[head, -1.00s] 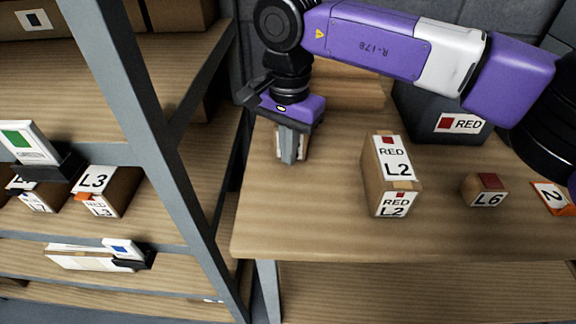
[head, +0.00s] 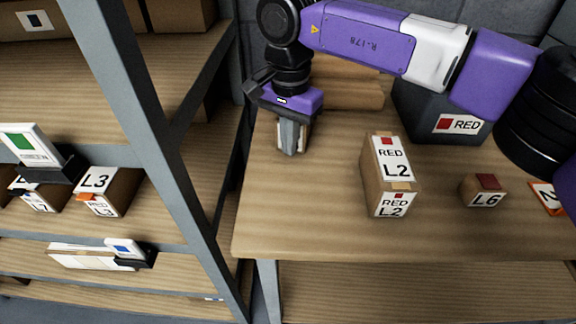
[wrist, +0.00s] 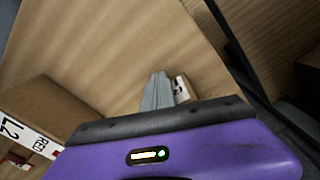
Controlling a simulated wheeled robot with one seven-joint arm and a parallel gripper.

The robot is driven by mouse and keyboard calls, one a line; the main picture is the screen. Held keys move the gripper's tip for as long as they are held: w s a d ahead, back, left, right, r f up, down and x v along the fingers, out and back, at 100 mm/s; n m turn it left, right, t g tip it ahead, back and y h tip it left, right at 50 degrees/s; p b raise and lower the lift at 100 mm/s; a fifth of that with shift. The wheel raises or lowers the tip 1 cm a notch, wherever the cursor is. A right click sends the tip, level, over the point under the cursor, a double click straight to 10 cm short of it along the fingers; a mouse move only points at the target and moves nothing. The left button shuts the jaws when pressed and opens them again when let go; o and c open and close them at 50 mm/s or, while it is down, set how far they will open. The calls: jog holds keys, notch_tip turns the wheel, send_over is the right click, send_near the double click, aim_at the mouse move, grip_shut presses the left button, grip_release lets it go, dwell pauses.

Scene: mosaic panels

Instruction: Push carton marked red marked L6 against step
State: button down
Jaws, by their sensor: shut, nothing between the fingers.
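The small brown carton marked L6 (head: 483,198), with a red patch on top, sits on the wooden table at the right in the head view. It stands apart from my gripper (head: 290,150), which is shut and empty, pointing down near the table's left side. A small carton with a white label (wrist: 182,88) is close beside the fingers (wrist: 157,92) in the wrist view; in the head view my fingers mostly hide it. The wooden step (head: 345,97) lies at the back of the table, partly hidden by my arm. I cannot tell whether fingers and carton touch.
A taller carton marked RED L2 (head: 375,180) stands between my gripper and the L6 carton. A dark bin labelled RED (head: 425,112) is at the back right. An orange-edged card (head: 545,197) lies right. A shelf rack (head: 150,130) stands left. The front table area is clear.

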jog(key=shift+w+p, duration=0.4)
jog(key=shift+w, duration=0.85)
jog(key=shift+s, duration=1.5)
jog(key=shift+p, duration=0.3)
notch_tip(320, 180, up, 9)
jog(key=p, duration=0.6)
jog(key=shift+s, duration=0.15)
